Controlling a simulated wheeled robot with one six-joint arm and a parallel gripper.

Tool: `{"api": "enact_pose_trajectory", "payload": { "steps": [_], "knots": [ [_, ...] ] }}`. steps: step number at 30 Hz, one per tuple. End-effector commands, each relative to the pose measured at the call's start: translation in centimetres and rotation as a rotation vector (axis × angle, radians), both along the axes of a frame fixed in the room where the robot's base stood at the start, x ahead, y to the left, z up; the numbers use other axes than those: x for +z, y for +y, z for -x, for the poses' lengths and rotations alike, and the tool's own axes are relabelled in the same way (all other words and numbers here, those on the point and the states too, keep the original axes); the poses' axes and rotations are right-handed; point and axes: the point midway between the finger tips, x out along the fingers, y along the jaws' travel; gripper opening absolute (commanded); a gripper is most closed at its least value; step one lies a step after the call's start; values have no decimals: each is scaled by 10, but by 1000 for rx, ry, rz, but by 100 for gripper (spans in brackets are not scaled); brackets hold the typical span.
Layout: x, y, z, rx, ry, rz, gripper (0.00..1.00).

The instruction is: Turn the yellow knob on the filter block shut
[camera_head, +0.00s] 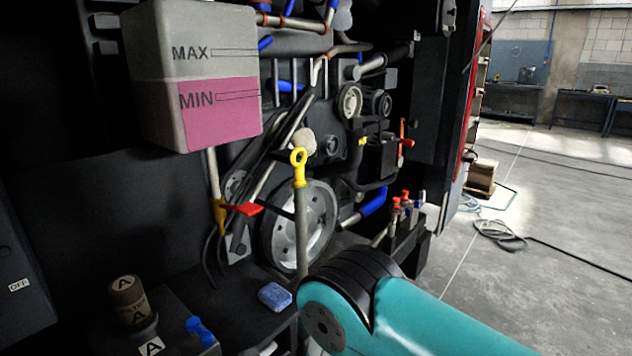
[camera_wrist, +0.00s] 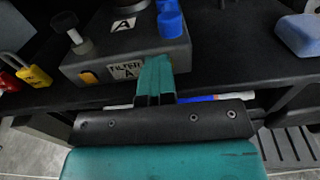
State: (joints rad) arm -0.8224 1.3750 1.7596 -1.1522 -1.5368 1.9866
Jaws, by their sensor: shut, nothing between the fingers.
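The dark filter block (camera_wrist: 185,55) spans the upper middle of the wrist view, with a "FILTER A" label on its front face. A small yellow part (camera_wrist: 88,77), probably the yellow knob, sits on that face left of the label; its exact setting is too small to tell. My gripper (camera_wrist: 155,65) is shut and empty, its teal fingers at the block's front face right of the label and apart from the yellow part. I cannot tell whether they touch the block. In the head view the block (camera_head: 172,338) is at the bottom left; the yellow part is hidden there.
Blue knobs (camera_wrist: 170,22) and a black knob on a pale stem (camera_wrist: 72,32) stand on the block. A yellow padlock-like tag (camera_wrist: 35,77) hangs left. A blue sponge (camera_head: 274,296) lies on the shelf to the right. Open floor lies at the far right.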

Motion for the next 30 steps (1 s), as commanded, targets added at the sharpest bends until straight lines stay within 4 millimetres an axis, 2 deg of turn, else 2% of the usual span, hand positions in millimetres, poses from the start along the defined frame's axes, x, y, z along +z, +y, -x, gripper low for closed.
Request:
{"api": "enact_pose_trajectory", "payload": {
  "steps": [1, 10, 18, 30],
  "knots": [
    [8, 10, 3, 25, -7, -20, 0],
    [9, 10, 3, 25, -8, -21, 0],
    [18, 10, 2, 25, -6, -22, 0],
    [11, 6, 5, 20, -13, -18, 0]
  ]
}}
